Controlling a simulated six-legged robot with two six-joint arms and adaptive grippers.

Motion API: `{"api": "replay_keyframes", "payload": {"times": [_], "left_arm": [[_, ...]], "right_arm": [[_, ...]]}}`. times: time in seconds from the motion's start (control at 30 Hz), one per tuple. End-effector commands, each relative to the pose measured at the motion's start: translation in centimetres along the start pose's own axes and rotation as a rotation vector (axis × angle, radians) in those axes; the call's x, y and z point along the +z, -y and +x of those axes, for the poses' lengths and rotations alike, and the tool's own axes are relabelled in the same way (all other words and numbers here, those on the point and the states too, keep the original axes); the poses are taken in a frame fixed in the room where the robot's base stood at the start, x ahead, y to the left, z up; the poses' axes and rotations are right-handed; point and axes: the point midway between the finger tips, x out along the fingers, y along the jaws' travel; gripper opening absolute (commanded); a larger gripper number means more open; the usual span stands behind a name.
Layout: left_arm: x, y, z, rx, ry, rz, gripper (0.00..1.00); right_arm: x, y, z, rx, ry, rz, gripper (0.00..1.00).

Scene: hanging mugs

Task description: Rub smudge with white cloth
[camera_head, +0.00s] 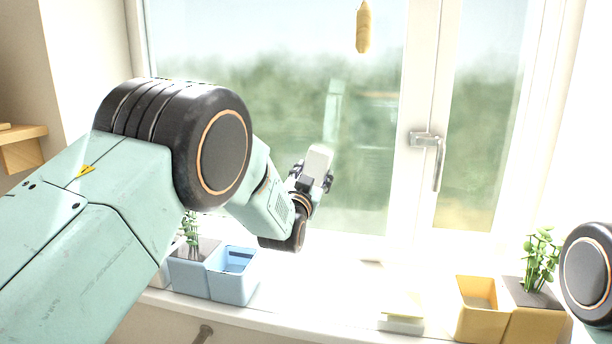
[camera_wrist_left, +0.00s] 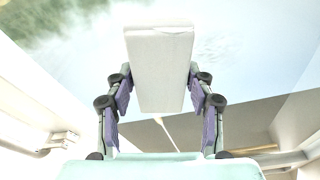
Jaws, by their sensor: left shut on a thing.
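My left gripper (camera_head: 312,180) is raised in front of the large window pane and is shut on the white cloth (camera_head: 318,158). The cloth looks like a thick folded block. In the left wrist view the cloth (camera_wrist_left: 160,70) sits between the two fingers of the left gripper (camera_wrist_left: 160,98), its far end toward the glass. I cannot tell whether it touches the pane. Faint whitish haze, possibly the smudge (camera_wrist_left: 228,50), shows on the glass beside the cloth; its outline is unclear. My right gripper is out of view; only a joint of that arm shows at the right edge.
A window handle (camera_head: 428,142) juts out right of the pane. A wooden piece (camera_head: 363,27) hangs at the top. Blue planters (camera_head: 233,280) and yellow planters (camera_head: 480,322) stand on the sill, with a pale stack (camera_head: 401,318) between them. A wooden shelf (camera_head: 22,133) is at the left.

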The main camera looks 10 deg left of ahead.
Motion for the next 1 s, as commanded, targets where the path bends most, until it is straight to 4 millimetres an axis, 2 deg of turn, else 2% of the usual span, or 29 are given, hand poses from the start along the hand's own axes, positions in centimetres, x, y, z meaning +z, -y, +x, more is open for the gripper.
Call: {"api": "replay_keyframes", "payload": {"times": [0.1, 0.37, 0.8, 1.0], "left_arm": [[-0.3, -1.0, 0.1, 0.002, -0.002, 0.001, 0.29], [-0.6, -1.9, 0.3, 0.002, -0.003, 0.001, 0.29], [-1.4, -4.9, 0.6, 0.003, -0.004, 0.001, 0.29], [-1.4, -4.8, 0.4, 0.001, -0.003, 0.001, 0.29]], "right_arm": [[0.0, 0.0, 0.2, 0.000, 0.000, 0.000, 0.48], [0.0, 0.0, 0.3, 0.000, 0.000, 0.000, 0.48], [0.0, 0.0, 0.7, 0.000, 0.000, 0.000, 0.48], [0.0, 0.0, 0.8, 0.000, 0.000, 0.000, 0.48]]}}
